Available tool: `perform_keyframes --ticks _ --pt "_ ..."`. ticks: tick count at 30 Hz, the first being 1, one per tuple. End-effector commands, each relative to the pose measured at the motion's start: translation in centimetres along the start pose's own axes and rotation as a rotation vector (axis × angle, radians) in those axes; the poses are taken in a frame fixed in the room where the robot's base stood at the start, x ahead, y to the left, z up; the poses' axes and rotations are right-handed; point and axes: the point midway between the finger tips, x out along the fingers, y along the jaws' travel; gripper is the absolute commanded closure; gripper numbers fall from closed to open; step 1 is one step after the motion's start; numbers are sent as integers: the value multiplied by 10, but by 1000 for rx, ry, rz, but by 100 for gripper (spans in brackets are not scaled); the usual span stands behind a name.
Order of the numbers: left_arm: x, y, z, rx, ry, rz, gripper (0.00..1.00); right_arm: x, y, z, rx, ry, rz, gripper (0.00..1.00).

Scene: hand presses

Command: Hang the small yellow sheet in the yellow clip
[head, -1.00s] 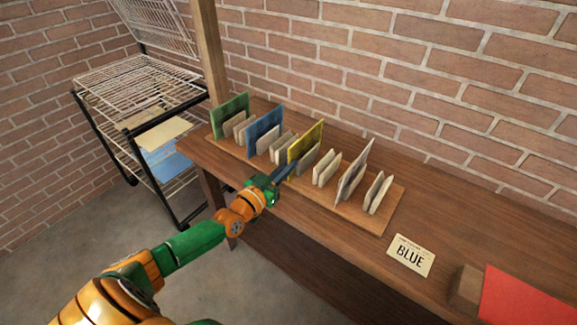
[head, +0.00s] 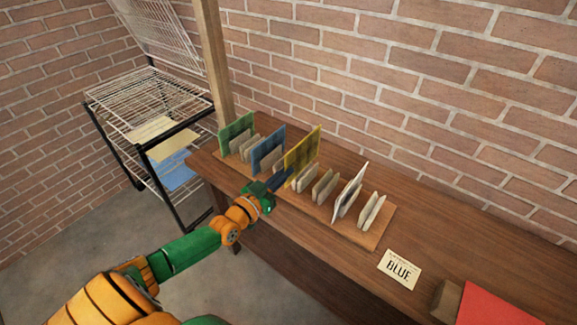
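A yellow sheet (head: 302,153) stands upright in the wooden rack (head: 372,240) on the bench, between a blue sheet (head: 267,150) and a white one (head: 350,192). My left gripper (head: 284,178) is at the front edge of the rack, its dark fingers by the lower near edge of the yellow sheet. I cannot tell whether they touch it, or whether they are open or shut. No yellow clip can be made out. My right gripper is not in view.
A green sheet (head: 236,131) and several small pale plates stand in the rack. A "BLUE" card (head: 399,269) and a red sheet (head: 510,305) lie on the bench (head: 455,255). A wire rack (head: 150,100) at left holds cream sheets (head: 150,130) and a blue one (head: 173,176). A wooden post (head: 214,60) stands behind.

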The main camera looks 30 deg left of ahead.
Motion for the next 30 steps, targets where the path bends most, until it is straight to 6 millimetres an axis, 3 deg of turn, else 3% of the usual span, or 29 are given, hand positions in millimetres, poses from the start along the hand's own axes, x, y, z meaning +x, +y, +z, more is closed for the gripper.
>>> perform_keyframes --ticks 15,30 --pt "-47 0 -2 0 -1 0 100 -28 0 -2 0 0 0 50" --pt "-48 0 0 0 1 1 100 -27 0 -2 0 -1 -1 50"
